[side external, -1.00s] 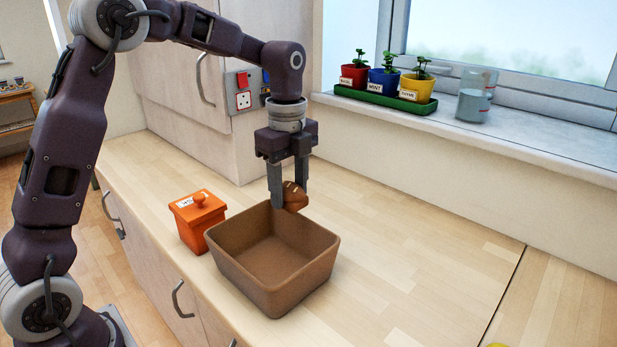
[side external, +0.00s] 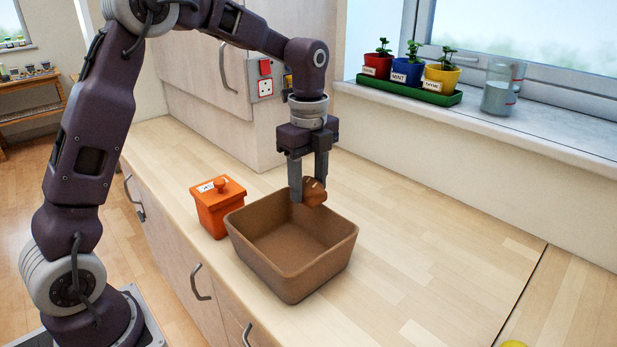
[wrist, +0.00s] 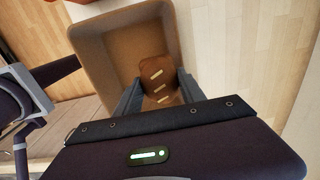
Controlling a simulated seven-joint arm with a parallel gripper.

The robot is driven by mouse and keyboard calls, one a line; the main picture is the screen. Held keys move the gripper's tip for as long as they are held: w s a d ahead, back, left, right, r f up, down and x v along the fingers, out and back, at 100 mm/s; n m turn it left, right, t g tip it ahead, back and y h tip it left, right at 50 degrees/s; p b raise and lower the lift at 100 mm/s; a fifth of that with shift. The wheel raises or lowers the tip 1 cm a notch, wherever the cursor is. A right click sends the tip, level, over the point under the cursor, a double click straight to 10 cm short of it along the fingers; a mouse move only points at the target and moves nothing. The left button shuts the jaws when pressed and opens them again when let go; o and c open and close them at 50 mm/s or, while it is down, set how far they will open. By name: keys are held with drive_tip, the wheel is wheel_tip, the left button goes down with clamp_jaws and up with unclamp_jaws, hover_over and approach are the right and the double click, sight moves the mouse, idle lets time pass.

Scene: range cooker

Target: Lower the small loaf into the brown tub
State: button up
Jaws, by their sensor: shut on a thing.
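The small loaf (side external: 314,192) is brown with pale slashes on top. My gripper (side external: 308,190) is shut on it, with one finger on each side. In the side view the loaf is at the height of the rim, at the back edge of the brown tub (side external: 262,258). In the wrist view the loaf (wrist: 157,80) shows between the fingers, over the right part of the tub (wrist: 95,50). The tub is square, open and looks empty inside. How far the loaf is above the tub floor I cannot tell.
An orange lidded box (side external: 216,210) stands close to the tub's left side. A green tray (side external: 420,93) of potted herbs and a glass jar (side external: 502,88) stand on the windowsill. The wooden counter (side external: 430,240) right of the tub is clear. A yellow thing (side external: 513,344) shows at the bottom edge.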

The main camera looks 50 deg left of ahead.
drive_tip(key=shift+f, duration=3.8)
drive_tip(key=o, duration=1.4)
wheel_tip(320, 180, up, 7)
drive_tip(key=shift+f, duration=0.15)
drive_tip(key=s+d+r+n+t, duration=0.1)
drive_tip(key=s+r+n+t, duration=0.1)
drive_tip(key=s+r+n, duration=0.55)
drive_tip(key=s+d+r+n+t, duration=0.2)
drive_tip(key=s+r+n, duration=0.15)
drive_tip(key=s, duration=0.65)
drive_tip(key=s+n, duration=0.2)
drive_tip(key=s, duration=0.1)
drive_tip(key=s+f+n+t, duration=0.1)
drive_tip(key=s+n, duration=0.1)
drive_tip(key=s, duration=0.1)
drive_tip(key=s+f+n, duration=0.1)
drive_tip(key=s+n, duration=0.2)
drive_tip(key=shift+d+f+t, duration=0.25)
drive_tip(key=shift+d+t, duration=0.05)
drive_tip(key=shift+d, duration=0.05)
